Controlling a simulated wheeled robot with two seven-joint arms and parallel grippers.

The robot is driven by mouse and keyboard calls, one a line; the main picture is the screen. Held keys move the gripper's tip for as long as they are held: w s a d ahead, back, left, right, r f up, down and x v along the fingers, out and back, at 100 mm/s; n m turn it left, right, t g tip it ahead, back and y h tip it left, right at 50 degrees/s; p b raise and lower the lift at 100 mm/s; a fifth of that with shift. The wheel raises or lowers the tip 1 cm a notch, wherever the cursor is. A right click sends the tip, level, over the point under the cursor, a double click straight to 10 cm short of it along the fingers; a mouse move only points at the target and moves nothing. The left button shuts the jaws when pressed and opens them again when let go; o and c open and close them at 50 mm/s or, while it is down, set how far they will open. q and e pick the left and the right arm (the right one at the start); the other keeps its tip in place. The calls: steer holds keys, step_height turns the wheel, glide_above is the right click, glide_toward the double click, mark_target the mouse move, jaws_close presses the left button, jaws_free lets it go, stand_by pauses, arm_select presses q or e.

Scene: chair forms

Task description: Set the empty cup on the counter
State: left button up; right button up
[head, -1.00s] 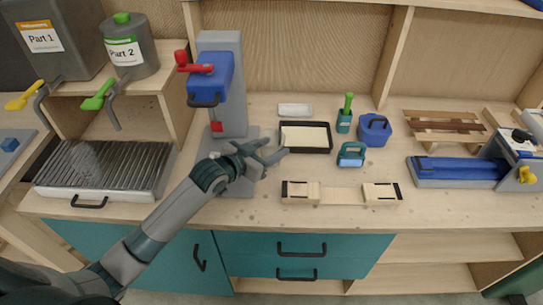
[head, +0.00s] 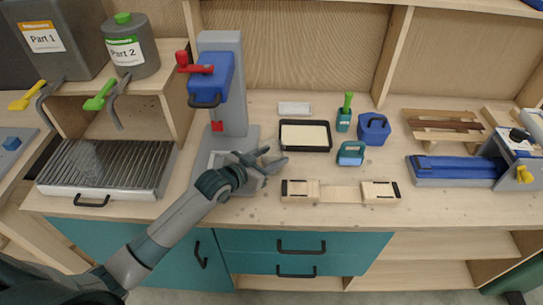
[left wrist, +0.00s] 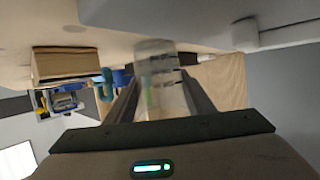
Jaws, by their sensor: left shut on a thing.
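My left gripper (head: 273,161) reaches in over the wooden counter (head: 340,215), in front of the drill-press-like stand. In the left wrist view a clear, see-through cup (left wrist: 155,72) sits between the two fingers, which are shut on it. It looks empty, though its inside is hard to make out. In the head view the cup cannot be told apart from the gripper and the grey base behind. Whether the cup touches the counter cannot be told. My right gripper is not in view.
The grey and blue stand (head: 222,95) with a red handle rises behind my gripper. A black-rimmed tray (head: 304,148), a wooden form (head: 340,192) and a teal tool (head: 351,153) lie to the right. A ribbed grill (head: 105,168) stands left. Bare counter shows along the front edge.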

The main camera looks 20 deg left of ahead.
arm_select(q)
steer(key=o, duration=0.8)
steer(key=shift+f, duration=0.1)
steer(key=shift+s, duration=0.1)
steer(key=b+v, duration=0.2)
steer(key=v, duration=0.8)
steer(key=shift+s+a, duration=0.15)
steer(key=shift+s, duration=0.1)
steer(key=shift+s+a+r+b, duration=0.2)
steer(key=shift+s+r+b, duration=0.15)
steer(key=shift+s+r, duration=0.15)
